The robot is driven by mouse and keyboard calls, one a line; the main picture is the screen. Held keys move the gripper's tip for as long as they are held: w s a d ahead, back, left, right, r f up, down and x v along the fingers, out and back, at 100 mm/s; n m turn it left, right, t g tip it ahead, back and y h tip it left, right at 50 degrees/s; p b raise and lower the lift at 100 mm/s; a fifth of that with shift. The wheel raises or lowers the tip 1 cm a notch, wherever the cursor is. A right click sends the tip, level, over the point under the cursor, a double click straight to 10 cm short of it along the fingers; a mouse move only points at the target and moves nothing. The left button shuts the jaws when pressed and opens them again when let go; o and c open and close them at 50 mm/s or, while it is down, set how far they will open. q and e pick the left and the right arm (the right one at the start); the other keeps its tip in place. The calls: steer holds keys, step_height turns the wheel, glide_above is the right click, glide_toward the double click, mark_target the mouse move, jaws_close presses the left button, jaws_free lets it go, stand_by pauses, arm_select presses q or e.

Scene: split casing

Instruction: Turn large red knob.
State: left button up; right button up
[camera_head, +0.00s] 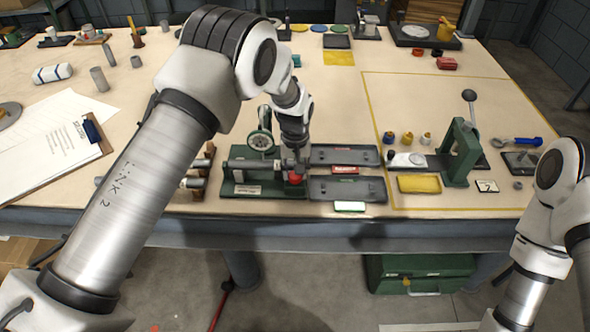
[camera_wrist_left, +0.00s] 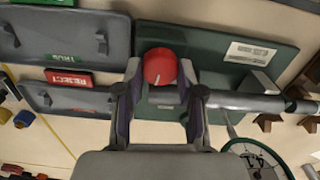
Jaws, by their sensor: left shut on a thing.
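The large red knob (camera_head: 295,178) sits on the green fixture (camera_head: 240,190) near the front edge of the table. In the head view the left wrist hides part of the fixture and knob. My right arm shows at the right edge, but its gripper is not in view.
Two grey trays (camera_head: 345,189) lie right of the knob, with a red REJECT label (camera_head: 345,169) and a green-edged label (camera_head: 350,206). A dial wheel (camera_head: 261,141) stands behind the fixture. A green press (camera_head: 461,155) and yellow tray (camera_head: 419,184) are farther right.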

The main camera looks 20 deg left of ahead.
arm_select(q)
steer(key=m, duration=0.5)
steer(key=shift+f+m, duration=0.15)
steer(key=shift+m, duration=0.15)
steer(key=shift+s, duration=0.1)
stand_by(0.3)
steer(key=o, duration=1.1)
steer(key=shift+o, duration=0.2)
step_height(320, 180, up, 12)
